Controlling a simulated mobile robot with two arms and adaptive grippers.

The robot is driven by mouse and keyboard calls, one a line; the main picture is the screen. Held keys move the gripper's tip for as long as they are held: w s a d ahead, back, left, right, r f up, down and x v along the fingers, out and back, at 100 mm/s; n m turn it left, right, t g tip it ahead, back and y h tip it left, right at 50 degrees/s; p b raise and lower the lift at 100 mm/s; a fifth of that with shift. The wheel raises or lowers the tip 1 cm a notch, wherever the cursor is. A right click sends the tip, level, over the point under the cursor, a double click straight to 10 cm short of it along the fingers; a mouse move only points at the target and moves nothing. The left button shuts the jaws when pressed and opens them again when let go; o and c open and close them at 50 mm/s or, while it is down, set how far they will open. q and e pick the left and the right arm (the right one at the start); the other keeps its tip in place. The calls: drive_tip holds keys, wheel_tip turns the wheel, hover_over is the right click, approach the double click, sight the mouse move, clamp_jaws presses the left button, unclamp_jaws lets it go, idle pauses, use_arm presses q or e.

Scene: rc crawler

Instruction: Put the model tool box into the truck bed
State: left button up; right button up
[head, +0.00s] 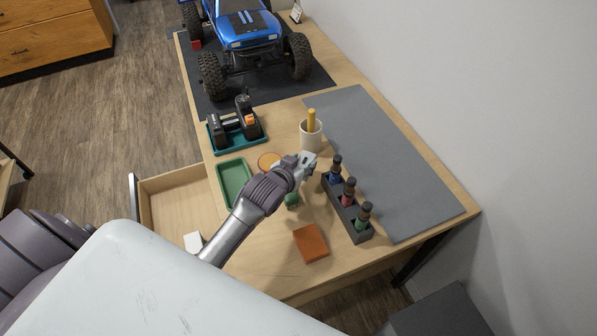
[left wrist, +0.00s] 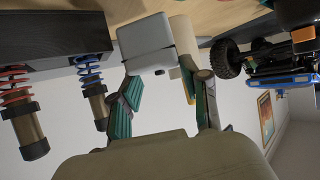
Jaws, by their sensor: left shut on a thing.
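The small light-grey tool box (head: 309,158) is held at the tips of my left gripper (head: 304,163), above the desk near the cream cup. In the left wrist view the tool box (left wrist: 146,42) shows large, between the teal-padded fingers of the gripper (left wrist: 165,92). The blue truck (head: 248,28) stands on a dark mat at the far end of the desk, front towards me. It also shows at the right in the left wrist view (left wrist: 285,78). Its bed is cut off at the top of the head view. My right gripper is not in view.
A cream cup (head: 311,140) with a yellow stick stands beside the box. A rack of shock absorbers (head: 343,208) is to its right. A teal battery stand (head: 238,130), green tray (head: 234,183) and orange block (head: 310,243) are nearby. The grey mat (head: 385,160) is clear.

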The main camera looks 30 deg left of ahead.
use_arm(q)
drive_tip(key=shift+f, duration=2.2)
drive_tip(key=shift+f, duration=0.15)
drive_tip(key=o, duration=1.1)
drive_tip(key=shift+o, duration=0.2)
